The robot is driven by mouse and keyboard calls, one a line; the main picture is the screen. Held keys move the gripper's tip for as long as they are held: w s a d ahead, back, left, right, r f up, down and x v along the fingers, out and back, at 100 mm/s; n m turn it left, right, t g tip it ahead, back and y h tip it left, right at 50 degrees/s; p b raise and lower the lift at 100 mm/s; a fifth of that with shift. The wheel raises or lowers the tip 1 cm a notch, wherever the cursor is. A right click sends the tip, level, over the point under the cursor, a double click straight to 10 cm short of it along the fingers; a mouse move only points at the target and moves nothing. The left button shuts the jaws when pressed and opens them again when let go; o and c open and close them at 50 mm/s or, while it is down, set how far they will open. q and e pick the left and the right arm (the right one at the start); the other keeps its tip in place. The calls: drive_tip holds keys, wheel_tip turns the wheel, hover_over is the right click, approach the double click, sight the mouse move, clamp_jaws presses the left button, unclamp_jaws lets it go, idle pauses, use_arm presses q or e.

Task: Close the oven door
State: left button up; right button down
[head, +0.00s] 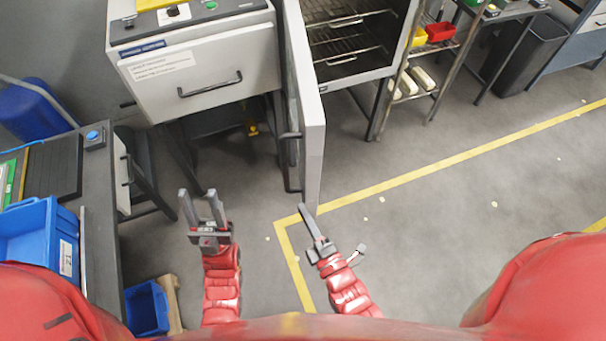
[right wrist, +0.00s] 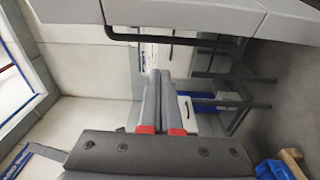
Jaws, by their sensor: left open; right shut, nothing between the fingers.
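The oven (head: 345,45) stands at the top middle of the head view, its wire racks exposed. Its pale grey door (head: 314,130) is swung wide open toward me and is seen nearly edge-on. A dark bar handle (head: 287,165) runs along the door's left face. My right gripper (head: 302,206) is shut and empty, its tips by the door's near bottom end in the picture; I cannot tell if they touch it. In the right wrist view the shut fingers (right wrist: 166,76) show below a dark handle bar (right wrist: 170,39) on a grey panel. My left gripper (head: 199,193) is open and empty, left of the door.
A grey cabinet (head: 210,85) with a drawer handle stands left of the door. A workbench with a blue bin (head: 38,235) is at the left. Shelving with yellow and red bins (head: 440,32) stands right of the oven. The floor (head: 430,220) at right is clear.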

drive_tip(key=p+x, duration=0.5)
drive_tip(key=x, duration=0.5)
drive_tip(key=d+p, duration=0.1)
drive_tip(key=d, duration=0.1)
drive_tip(key=d+p, duration=0.1)
drive_tip(key=shift+d+f, duration=0.35)
drive_tip(key=shift+d, duration=0.05)
drive_tip(key=shift+d+n, duration=0.1)
drive_tip(key=shift+n, duration=0.2)
